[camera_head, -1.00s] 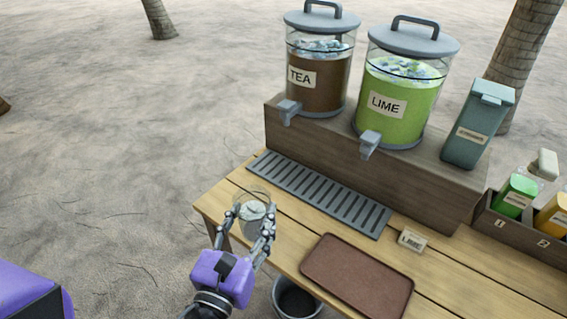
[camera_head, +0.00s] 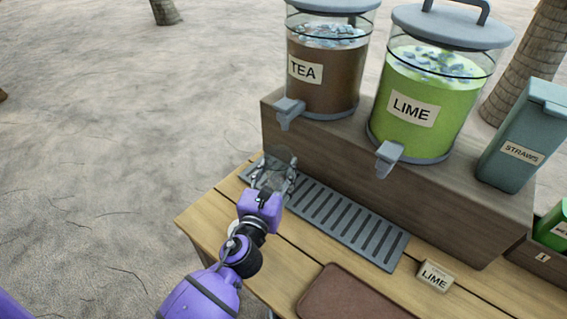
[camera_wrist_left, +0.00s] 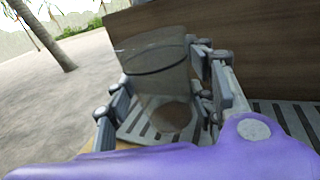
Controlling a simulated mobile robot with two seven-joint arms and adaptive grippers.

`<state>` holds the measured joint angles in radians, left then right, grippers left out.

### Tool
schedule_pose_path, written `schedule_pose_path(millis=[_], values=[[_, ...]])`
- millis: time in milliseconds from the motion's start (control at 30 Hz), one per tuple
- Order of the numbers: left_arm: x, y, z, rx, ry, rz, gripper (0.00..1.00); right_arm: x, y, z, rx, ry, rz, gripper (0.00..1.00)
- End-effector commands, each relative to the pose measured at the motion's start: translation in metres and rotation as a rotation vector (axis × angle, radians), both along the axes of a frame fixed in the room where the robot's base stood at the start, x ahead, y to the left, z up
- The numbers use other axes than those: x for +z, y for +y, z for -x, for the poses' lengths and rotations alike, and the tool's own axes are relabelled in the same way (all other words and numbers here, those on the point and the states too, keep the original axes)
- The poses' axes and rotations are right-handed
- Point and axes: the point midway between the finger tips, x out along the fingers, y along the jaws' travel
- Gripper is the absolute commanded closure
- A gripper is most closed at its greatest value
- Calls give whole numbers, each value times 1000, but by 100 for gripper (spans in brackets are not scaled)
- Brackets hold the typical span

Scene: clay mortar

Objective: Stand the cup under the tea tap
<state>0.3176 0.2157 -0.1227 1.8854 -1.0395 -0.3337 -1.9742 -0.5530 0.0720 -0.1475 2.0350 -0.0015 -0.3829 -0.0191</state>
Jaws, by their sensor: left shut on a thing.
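The clear cup (camera_head: 279,159) is upright between the fingers of my left gripper (camera_head: 273,180), which is shut on it. In the left wrist view the cup (camera_wrist_left: 158,75) shows between the two fingers (camera_wrist_left: 163,110), over the grey slotted drip tray (camera_wrist_left: 285,118). The cup is at the left end of the drip tray (camera_head: 345,222), below the tea tap (camera_head: 288,112). I cannot tell whether its base touches the tray. The tea dispenser (camera_head: 325,75) stands on the wooden riser behind. My right gripper is not in view.
The lime dispenser (camera_head: 425,95) with its tap (camera_head: 388,158) stands to the right. A straws box (camera_head: 522,150), a lime card (camera_head: 434,275) and a brown tray (camera_head: 350,297) are on the right and front. The wooden riser (camera_head: 430,205) walls off the back.

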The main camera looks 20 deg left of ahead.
Motion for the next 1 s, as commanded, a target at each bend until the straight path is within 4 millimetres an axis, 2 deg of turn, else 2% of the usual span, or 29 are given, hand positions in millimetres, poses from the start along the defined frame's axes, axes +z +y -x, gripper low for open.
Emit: schedule_pose_path(millis=[33,100,300,400,600,1000], values=[[2,0,-15,-1,-3,-1,80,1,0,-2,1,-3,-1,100],[2,1,-32,-1,-2,-1,80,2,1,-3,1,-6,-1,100],[-1,2,-59,0,1,0,80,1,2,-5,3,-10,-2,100],[-5,2,-62,0,2,1,80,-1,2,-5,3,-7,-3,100],[-35,2,-61,1,6,2,80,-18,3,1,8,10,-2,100],[-38,2,-62,-1,1,-1,80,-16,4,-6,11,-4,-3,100]])
